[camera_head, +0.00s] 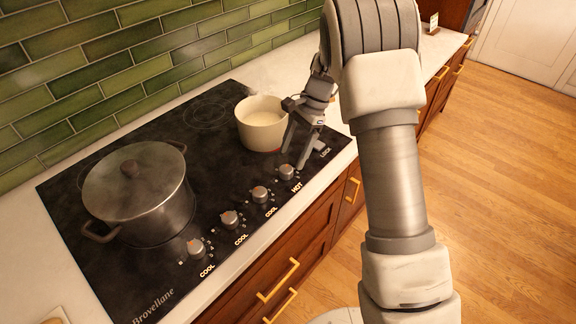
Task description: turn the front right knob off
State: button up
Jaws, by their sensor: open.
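A row of several silver knobs runs along the front edge of the black cooktop (115,277). The knob at the right end (286,172) has the label HOT beside it. The others (260,194) have COOL beside them. My gripper (296,157) is open and points down just above and behind the right-end knob, close to it. Whether a finger touches the knob cannot be told. A cream pot (262,132) with pale contents stands just left of my gripper, with a red glow at its base.
A large lidded steel pot (155,205) stands on the left of the cooktop. A green tile wall (120,60) rises behind. Wooden drawers with brass handles (279,280) lie below the counter. The floor (500,200) at right is clear.

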aim_at(286, 168)
jog(key=shift+x, duration=2.4)
grip_shut()
jog(key=shift+n, duration=0.4)
jog(key=n, duration=0.2)
jog(key=n+g+h+p, duration=0.1)
jog(key=n, duration=0.1)
jog(key=shift+w+a+n+h, duration=0.1)
jog(key=shift+w+n+h, duration=0.05)
jog(key=shift+n+h, duration=0.15)
jog(key=n+h, duration=0.1)
jog(key=n, duration=0.2)
jog(key=n+g+h, duration=0.1)
jog(key=n, duration=0.2)
jog(key=shift+a, duration=0.15)
jog(key=shift+n, duration=0.4)
